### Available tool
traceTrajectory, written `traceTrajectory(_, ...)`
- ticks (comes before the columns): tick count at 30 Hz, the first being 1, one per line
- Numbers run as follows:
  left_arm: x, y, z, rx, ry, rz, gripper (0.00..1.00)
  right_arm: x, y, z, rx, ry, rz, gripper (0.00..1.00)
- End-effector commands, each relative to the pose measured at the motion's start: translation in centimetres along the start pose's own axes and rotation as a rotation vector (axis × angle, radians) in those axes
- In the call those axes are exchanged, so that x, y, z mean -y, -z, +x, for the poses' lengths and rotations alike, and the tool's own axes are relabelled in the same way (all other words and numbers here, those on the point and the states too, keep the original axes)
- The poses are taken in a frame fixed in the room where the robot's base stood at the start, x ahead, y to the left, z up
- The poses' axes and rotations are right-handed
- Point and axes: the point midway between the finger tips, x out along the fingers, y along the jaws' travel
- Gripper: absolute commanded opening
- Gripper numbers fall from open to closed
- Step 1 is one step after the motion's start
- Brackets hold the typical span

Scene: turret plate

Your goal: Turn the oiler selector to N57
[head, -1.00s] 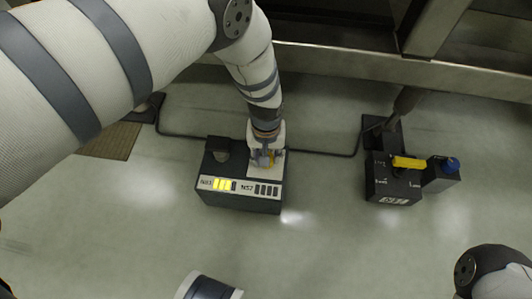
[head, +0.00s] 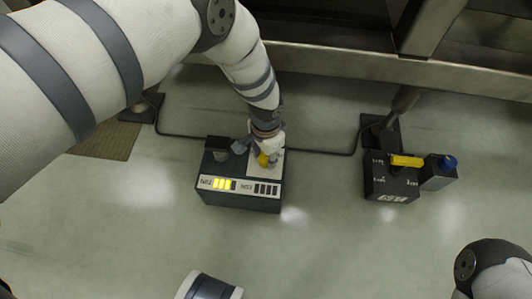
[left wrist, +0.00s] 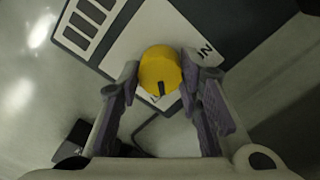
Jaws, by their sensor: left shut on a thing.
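The oiler selector is a round yellow knob (left wrist: 160,68) with a short dark pointer mark; it also shows in the head view (head: 264,159). It sits on a pale plate (left wrist: 122,56) on top of a dark box (head: 240,198). My left gripper (left wrist: 160,78) is shut on the knob, one finger on each side. In the left wrist view the pointer faces down towards lettering that is partly hidden, and an "N" label shows to the upper right. The front strip has lit yellow bars on the left and dark bars on the right; its small labels are hard to read. My right gripper is not in view.
A second dark box (head: 390,187) with a yellow bar handle (head: 407,161) stands to the right, beside a small box with a blue knob (head: 447,162). Dark cables run along the floor behind. A metal rail (head: 340,66) crosses the back. The floor in front is mostly clear.

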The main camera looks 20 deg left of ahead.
Motion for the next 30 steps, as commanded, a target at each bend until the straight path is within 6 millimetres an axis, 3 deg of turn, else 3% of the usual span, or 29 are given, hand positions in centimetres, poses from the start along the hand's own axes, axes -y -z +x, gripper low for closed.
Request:
traceTrajectory(15,-0.07,-0.04,0.05,0.003,-0.001,0.313,0.05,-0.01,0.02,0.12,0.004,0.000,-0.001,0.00)
traceTrajectory(30,-0.06,-0.06,0.04,0.004,0.000,0.372,0.05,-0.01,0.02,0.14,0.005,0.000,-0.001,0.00)
